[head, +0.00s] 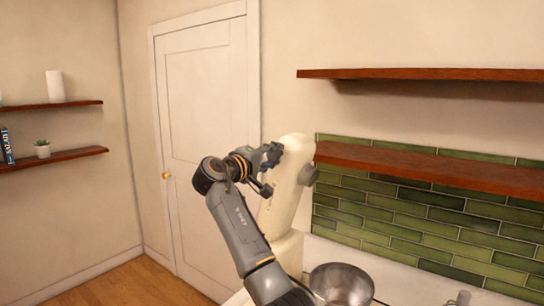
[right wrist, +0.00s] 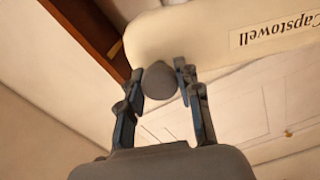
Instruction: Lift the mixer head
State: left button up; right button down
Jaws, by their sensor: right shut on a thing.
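The cream stand mixer stands on the counter, and its mixer head (head: 293,170) points steeply up, tilted well away from the steel bowl (head: 342,284). A grey knob (head: 308,175) shows on its right side. My right gripper (head: 272,155) is at the upper left of the head. In the right wrist view the mixer head (right wrist: 205,35) bears the label "Capstowell". There my right gripper (right wrist: 160,78) has its fingers on either side of a round grey knob (right wrist: 160,82) on the head and is shut on it. My left gripper is not in view.
Two wooden shelves are on the right, the lower shelf (head: 430,171) close beside the mixer head. Green tiles (head: 400,215) cover the wall below it. A white door (head: 205,140) is behind my right arm. Small shelves (head: 60,156) hang at far left.

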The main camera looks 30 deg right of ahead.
jog(key=c, duration=0.9)
grip_release()
jog(key=shift+s+d, duration=0.1)
jog(key=v, duration=1.2)
